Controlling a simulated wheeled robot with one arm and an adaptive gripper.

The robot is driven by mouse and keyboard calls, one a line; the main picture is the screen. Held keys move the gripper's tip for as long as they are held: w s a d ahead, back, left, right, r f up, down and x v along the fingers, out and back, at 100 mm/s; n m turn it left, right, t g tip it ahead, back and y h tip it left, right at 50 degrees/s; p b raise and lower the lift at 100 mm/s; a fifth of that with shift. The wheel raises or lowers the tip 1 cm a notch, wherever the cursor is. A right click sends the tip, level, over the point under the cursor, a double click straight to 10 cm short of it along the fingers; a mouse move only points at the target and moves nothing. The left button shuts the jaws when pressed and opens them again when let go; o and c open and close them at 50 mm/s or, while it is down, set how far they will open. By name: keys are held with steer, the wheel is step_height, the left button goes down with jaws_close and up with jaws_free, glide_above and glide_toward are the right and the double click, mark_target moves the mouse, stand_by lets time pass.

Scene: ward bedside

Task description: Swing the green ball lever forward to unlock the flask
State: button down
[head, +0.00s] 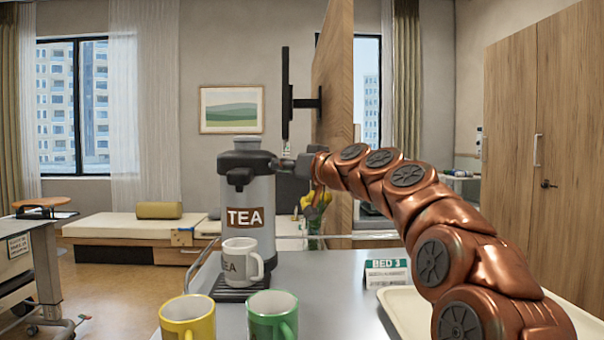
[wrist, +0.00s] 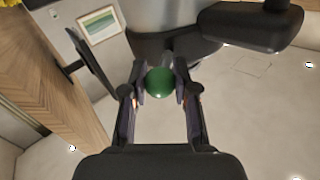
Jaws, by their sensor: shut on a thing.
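The tea flask (head: 245,190) is a grey cylinder with a black top and a brown TEA label, standing on the table. In the wrist view, its dark top (wrist: 175,46) and grey body (wrist: 160,12) fill the upper edge. The green ball (wrist: 159,82) sits at the end of the lever, which runs up to the flask's dark top. My gripper (wrist: 159,86) is shut on the ball, with one finger on each side. In the head view, my gripper (head: 300,166) is at the right of the flask's top; the ball is hidden there.
A yellow mug (head: 187,320) and green mug (head: 272,317) stand in front. A BED 3 card (head: 387,273) and a cream tray (head: 420,318) are at right. Yellow flowers (head: 318,205) stand behind my gripper.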

steer(key=shift+s+a+m+t+h, duration=0.4)
steer(key=shift+s+m+h, duration=0.1)
steer(key=shift+h, duration=0.1)
steer(key=c, duration=0.9)
jaws_free()
steer(key=shift+a, duration=0.1)
steer(key=shift+o, duration=0.2)
steer(key=v, duration=1.2)
